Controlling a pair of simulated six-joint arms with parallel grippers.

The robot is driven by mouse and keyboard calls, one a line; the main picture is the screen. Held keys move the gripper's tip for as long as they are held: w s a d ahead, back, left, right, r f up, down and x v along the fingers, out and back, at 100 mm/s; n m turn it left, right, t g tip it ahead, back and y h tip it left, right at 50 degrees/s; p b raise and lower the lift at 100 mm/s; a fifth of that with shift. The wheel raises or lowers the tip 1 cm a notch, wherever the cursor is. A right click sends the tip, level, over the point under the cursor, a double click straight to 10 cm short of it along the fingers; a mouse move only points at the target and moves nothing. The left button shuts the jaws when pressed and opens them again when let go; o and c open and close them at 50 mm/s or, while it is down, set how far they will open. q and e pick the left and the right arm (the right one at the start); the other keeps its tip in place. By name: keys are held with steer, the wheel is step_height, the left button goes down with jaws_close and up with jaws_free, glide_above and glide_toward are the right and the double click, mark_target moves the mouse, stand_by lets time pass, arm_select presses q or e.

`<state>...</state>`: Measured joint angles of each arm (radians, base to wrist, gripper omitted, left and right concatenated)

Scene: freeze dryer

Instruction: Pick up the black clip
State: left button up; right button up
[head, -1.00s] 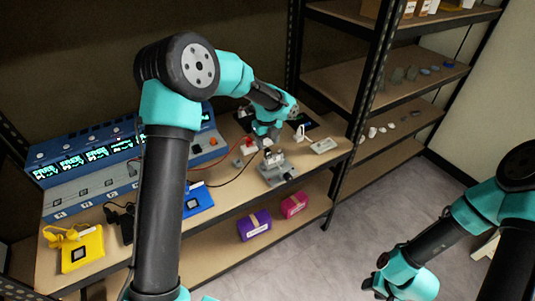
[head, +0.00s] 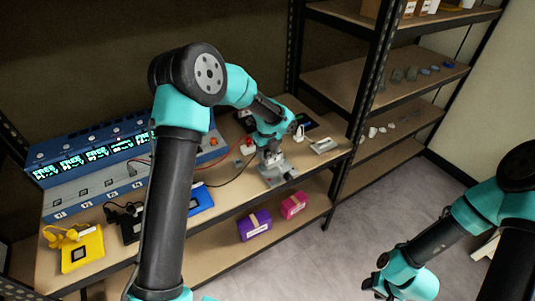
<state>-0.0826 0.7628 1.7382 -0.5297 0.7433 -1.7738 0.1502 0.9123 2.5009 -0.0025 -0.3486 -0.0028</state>
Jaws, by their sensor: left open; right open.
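My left gripper (head: 270,157) is at the top of a grey metal fixture (head: 281,178) near the shelf's front edge. It is open, and its fingertips are small and partly lost against the fixture. I cannot tell whether it touches anything there. A black item with black leads (head: 128,222) lies at the left between a yellow and a blue one, partly behind my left arm. I cannot tell for sure whether it is the black clip or whether another one is hidden at the fixture. My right gripper (head: 377,284) is open and empty over the floor.
A blue instrument with lit displays (head: 85,165) stands along the back left. A yellow block (head: 82,250) and a blue block (head: 201,201) lie in front. A small white device (head: 324,145) sits right of the fixture. Purple (head: 255,224) and pink (head: 293,206) boxes are on the lower shelf.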

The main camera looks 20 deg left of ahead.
mark_target(268, 150)
arm_select(q)
steer(key=c, duration=1)
steer(key=shift+r, duration=0.1)
steer(key=shift+r, duration=1.8)
steer(key=s+d, duration=0.1)
steer(key=s, duration=0.4)
steer(key=s+d, duration=0.2)
steer(key=s, duration=0.3)
steer(key=s+d+r, duration=0.1)
steer(key=s+d, duration=0.1)
steer(key=s, duration=0.3)
steer(key=shift+d+r, duration=0.1)
steer(key=shift+d, duration=0.15)
steer(key=shift+r, duration=0.1)
steer(key=shift+r, duration=1.6)
